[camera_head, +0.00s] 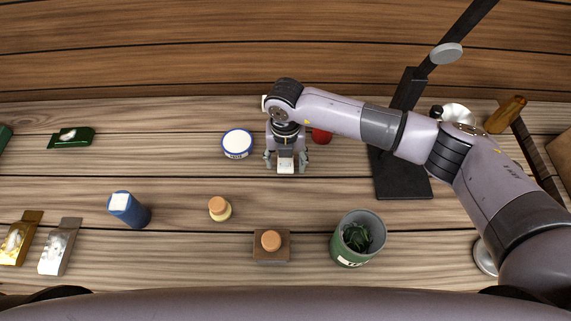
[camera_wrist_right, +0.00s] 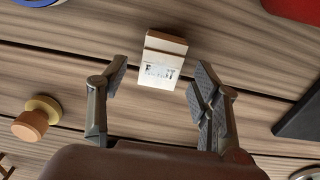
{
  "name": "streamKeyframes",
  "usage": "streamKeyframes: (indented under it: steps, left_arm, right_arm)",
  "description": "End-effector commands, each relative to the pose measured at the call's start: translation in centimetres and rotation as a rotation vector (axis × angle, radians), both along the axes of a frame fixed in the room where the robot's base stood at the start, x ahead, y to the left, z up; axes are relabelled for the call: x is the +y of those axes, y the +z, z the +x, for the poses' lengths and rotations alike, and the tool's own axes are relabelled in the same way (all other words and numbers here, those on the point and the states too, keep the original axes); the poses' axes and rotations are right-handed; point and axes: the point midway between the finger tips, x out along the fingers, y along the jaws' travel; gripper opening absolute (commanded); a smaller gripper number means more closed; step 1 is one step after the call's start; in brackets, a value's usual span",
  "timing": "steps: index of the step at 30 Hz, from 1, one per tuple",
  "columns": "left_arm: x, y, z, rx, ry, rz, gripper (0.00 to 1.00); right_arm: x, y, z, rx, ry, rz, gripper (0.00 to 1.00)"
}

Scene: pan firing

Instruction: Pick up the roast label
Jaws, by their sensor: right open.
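The roast label is a small whitish block (camera_wrist_right: 162,66) with dark printed letters, seen in the right wrist view on the wooden table. It also shows in the head view (camera_head: 286,166) just below my right gripper. My right gripper (camera_head: 286,161) reaches down over it with fingers apart. In the right wrist view the open fingers (camera_wrist_right: 155,88) stand to the left and right of the label's near end, with gaps on both sides. Nothing is held. My left gripper is not in view.
A white-topped round tin (camera_head: 237,143) stands left of my right gripper, and a red object (camera_head: 321,136) is close on its right. A cork-topped jar (camera_head: 219,208), a brown block with a cork (camera_head: 271,246) and a green pot (camera_head: 346,256) stand nearer. A black stand (camera_head: 402,182) is to the right.

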Motion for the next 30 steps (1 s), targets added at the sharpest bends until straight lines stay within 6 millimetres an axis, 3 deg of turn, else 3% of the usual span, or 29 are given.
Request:
streamKeyframes:
  steps: [11,25,30]
  left_arm:
    - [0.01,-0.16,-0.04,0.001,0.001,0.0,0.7]
    - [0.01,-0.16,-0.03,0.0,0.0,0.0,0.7]
    - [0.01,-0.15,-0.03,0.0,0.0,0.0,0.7]
  right_arm:
    - [-0.02,-0.1,0.01,0.0,0.0,0.0,0.58]
    - [-0.02,-0.11,0.0,0.0,0.0,0.0,0.27]
    - [-0.03,-0.11,0.0,0.0,0.0,-0.001,0.27]
